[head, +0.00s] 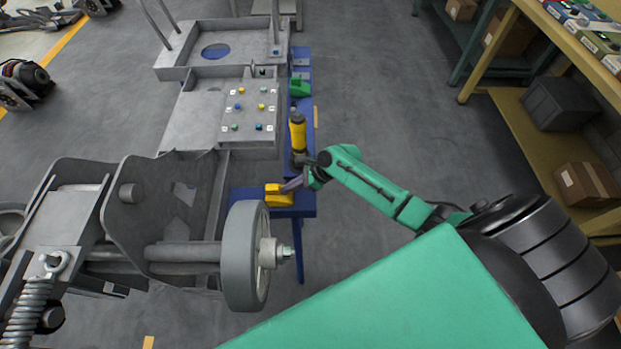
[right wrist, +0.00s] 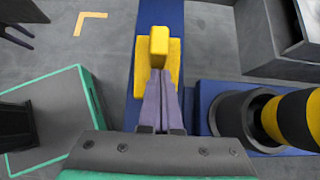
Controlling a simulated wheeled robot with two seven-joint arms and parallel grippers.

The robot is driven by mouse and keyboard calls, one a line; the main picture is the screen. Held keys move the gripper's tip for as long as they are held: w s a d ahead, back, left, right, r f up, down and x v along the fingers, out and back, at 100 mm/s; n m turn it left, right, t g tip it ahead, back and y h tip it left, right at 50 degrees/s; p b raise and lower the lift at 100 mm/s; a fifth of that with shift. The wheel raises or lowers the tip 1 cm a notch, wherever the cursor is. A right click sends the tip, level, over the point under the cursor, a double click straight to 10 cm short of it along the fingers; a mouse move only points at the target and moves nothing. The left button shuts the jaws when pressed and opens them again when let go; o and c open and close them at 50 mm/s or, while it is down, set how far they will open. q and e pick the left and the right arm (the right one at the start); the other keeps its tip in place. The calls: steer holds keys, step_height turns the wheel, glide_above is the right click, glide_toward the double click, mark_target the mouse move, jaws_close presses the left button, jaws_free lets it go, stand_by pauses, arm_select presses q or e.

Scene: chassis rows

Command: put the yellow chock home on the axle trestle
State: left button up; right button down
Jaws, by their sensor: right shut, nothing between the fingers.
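The yellow chock (head: 279,198) sits on the blue axle trestle (head: 304,208), just right of the chassis and behind the grey wheel. In the right wrist view the chock (right wrist: 159,45) shows a raised block on a flatter base, on the blue trestle beam (right wrist: 134,105). My right gripper (head: 285,188) is shut and empty, with its fingertips at the chock's near side. In the right wrist view its purple-grey fingers (right wrist: 161,76) lie together, overlapping the chock's base; whether they touch it I cannot tell. My left gripper is not in view.
A black-and-yellow cylinder (head: 297,132) stands in a dark holder close beside my right gripper. The grey wheel (head: 246,256) and chassis plates (head: 155,205) bound the left side. A green part (head: 299,87) lies farther back. Open floor lies right of the trestle.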

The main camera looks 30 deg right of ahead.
steer(key=w+a, duration=0.1)
steer(key=a, duration=0.2)
steer(key=w+a, duration=0.2)
steer(key=a, duration=0.2)
steer(key=w+a+p, duration=0.1)
steer(key=w+a, duration=0.1)
steer(key=a, duration=0.2)
steer(key=shift+w, duration=0.15)
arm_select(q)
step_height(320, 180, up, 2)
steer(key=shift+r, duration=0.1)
